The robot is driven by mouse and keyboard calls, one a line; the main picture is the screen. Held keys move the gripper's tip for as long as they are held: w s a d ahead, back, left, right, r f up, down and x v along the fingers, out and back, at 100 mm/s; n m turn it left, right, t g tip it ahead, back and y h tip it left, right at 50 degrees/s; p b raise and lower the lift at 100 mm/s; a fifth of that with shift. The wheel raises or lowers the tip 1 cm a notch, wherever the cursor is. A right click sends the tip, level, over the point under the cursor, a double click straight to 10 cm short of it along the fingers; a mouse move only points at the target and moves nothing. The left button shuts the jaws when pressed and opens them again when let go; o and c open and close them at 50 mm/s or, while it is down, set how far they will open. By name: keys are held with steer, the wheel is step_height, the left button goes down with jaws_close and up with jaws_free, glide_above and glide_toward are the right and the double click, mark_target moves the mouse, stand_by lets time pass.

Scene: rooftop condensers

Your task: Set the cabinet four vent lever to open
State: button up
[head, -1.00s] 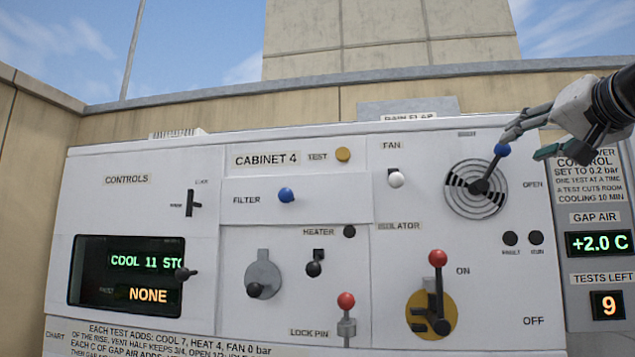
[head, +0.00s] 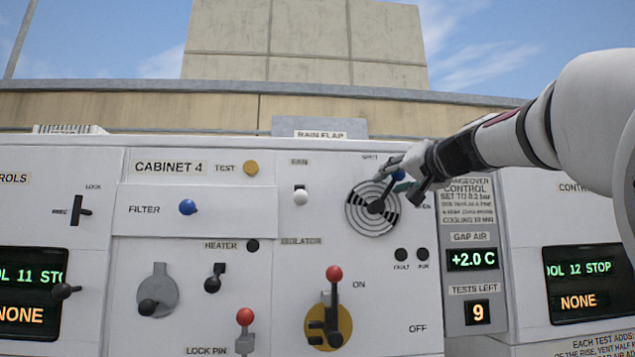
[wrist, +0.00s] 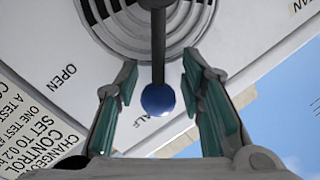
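The cabinet four vent lever (head: 385,192) is a dark arm with a blue ball knob on a round slotted vent grille (head: 360,219). It points up and right, between the label at the top and the OPEN label at the right. My gripper (head: 400,183) is at the knob and partly hides it. In the wrist view, the blue knob (wrist: 157,100) sits between the two fingers of my gripper (wrist: 163,105), with a gap on each side. The fingers are open. A label ending in "ALF" lies behind the knob, and OPEN (wrist: 62,76) reads to the left.
The isolator handle (head: 334,300) with its red knob stands below the vent. The fan switch (head: 300,196) and blue filter knob (head: 188,207) are to the left. A gap air display (head: 472,259) reads +2.0 C, and a tests left display (head: 477,312) reads 9.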

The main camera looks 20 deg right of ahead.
mark_target(396, 195)
jaws_close()
steer(key=f+m+b, duration=0.1)
steer(key=m+b, duration=0.1)
steer(key=d+f+m+t+b, duration=0.1)
steer(key=m+b, duration=0.1)
steer(key=b, duration=0.1)
steer(key=d+f+m+h+b, duration=0.1)
steer(key=m+b, duration=0.1)
steer(key=m, duration=0.1)
steer(key=shift+s+d+f+t+b, duration=0.1)
steer(key=shift+s+d+t+b, duration=0.05)
steer(key=shift+s+t+b, duration=0.2)
stand_by(0.4)
steer(key=shift+o, duration=2.4)
jaws_free()
